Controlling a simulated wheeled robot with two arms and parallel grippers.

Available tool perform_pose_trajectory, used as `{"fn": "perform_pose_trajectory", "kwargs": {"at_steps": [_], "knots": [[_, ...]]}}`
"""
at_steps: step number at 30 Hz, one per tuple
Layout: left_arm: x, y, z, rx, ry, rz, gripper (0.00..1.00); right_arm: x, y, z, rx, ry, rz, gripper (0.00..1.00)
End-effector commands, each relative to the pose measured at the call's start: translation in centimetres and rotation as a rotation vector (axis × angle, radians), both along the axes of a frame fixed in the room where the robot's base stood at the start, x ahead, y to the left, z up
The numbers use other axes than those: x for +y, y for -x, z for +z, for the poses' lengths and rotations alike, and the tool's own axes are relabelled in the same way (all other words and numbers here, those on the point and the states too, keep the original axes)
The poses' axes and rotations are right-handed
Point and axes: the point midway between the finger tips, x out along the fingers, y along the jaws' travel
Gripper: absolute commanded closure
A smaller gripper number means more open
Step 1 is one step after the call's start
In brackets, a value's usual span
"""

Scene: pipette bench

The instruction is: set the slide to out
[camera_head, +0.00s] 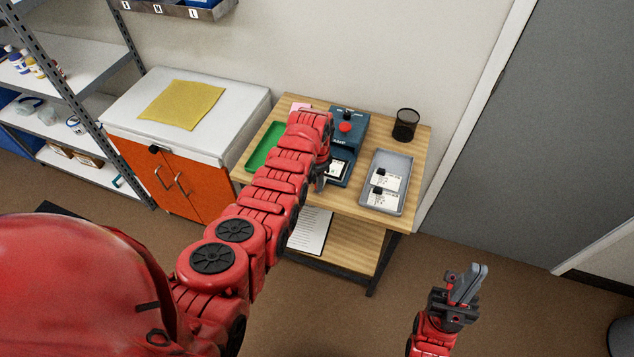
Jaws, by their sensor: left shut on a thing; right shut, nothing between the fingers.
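A dark blue device (349,128) with a red knob (345,127) stands at the back middle of the wooden table. Its lower front part, which I take to be the slide (338,170), carries a white label in a dark frame. My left arm reaches over the table from the lower left and covers the left side of the device. My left gripper (321,184) points down at the slide's front left and is shut on it; the grip itself is mostly hidden. My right gripper (469,286) is shut and empty, away from the table at the lower right.
A grey tray (402,160) with labelled white cards lies right of the device, and a black mesh cup (405,124) stands behind it. A green tray (265,147) lies to the left. Papers (311,231) lie on the lower shelf. An orange cabinet (150,178) adjoins the table's left side.

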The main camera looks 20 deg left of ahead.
Motion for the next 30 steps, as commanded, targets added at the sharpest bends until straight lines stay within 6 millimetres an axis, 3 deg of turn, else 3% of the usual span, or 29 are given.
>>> {"fn": "perform_pose_trajectory", "kwargs": {"at_steps": [2,3,7,20,30], "knots": [[-0.3,0.5,-0.5,0.014,0.004,-0.004,1.00,0.0,0.0,-0.1,0.000,0.000,0.000,1.00],[-0.4,0.5,-0.6,0.014,0.004,-0.004,0.63,0.0,0.0,-0.1,0.000,0.000,0.000,1.00],[-0.3,0.4,-0.5,0.012,0.005,-0.004,0.40,0.0,0.0,-0.1,0.000,0.000,0.000,1.00],[-0.2,0.1,0.1,0.004,0.003,-0.002,0.39,0.0,0.0,-0.3,0.001,0.000,0.000,1.00],[-0.2,-0.1,3.9,-0.002,0.002,-0.002,0.39,0.0,0.0,-1.8,0.001,0.000,0.000,1.00]]}}
